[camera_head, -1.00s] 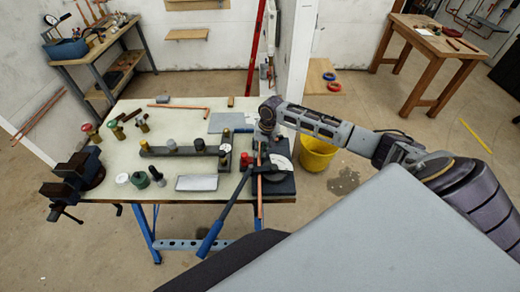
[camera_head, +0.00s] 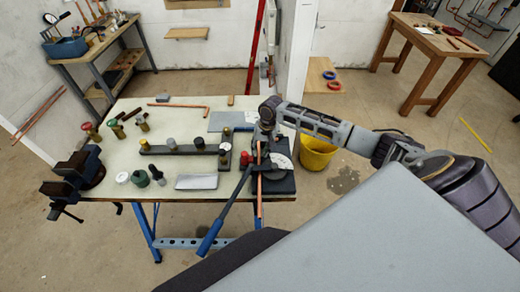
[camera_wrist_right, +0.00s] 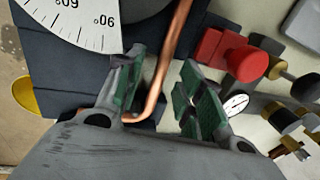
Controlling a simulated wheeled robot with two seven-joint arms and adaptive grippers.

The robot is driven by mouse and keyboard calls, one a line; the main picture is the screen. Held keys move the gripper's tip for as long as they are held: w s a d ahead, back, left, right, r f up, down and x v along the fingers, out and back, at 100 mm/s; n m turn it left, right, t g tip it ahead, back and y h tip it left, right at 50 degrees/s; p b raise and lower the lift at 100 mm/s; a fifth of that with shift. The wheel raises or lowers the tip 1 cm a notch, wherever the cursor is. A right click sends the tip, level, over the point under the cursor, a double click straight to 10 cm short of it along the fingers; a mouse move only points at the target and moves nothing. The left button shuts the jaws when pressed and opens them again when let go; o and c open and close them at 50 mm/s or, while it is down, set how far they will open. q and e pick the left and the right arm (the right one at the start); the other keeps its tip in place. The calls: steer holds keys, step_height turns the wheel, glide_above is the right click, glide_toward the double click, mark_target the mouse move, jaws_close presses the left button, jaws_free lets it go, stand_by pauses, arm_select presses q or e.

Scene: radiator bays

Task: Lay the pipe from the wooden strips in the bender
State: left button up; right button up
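The copper pipe (camera_head: 260,185) lies lengthwise along the bender (camera_head: 284,180), its near end reaching past the table's front edge. I cannot tell whether it is fully seated in the bender. My right gripper (camera_head: 262,138) is over the far end of the bender. In the right wrist view the gripper (camera_wrist_right: 163,90) is open, its green-padded fingers apart on either side of the pipe (camera_wrist_right: 172,55). The pipe has a short bend at its end between the fingers. The bender's white angle dial (camera_wrist_right: 85,20) is beside them. My left gripper is out of view.
Another bent copper pipe (camera_head: 180,106) and a small brown block (camera_head: 231,101) lie at the back of the table. A dark bar with round knobs (camera_head: 185,150), a grey tray (camera_head: 196,182) and a vise (camera_head: 75,180) are to the left. A yellow bucket (camera_head: 316,155) stands at right.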

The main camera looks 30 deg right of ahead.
steer(key=v, duration=1.2)
steer(key=shift+a, duration=0.1)
steer(key=shift+f, duration=0.1)
stand_by(0.7)
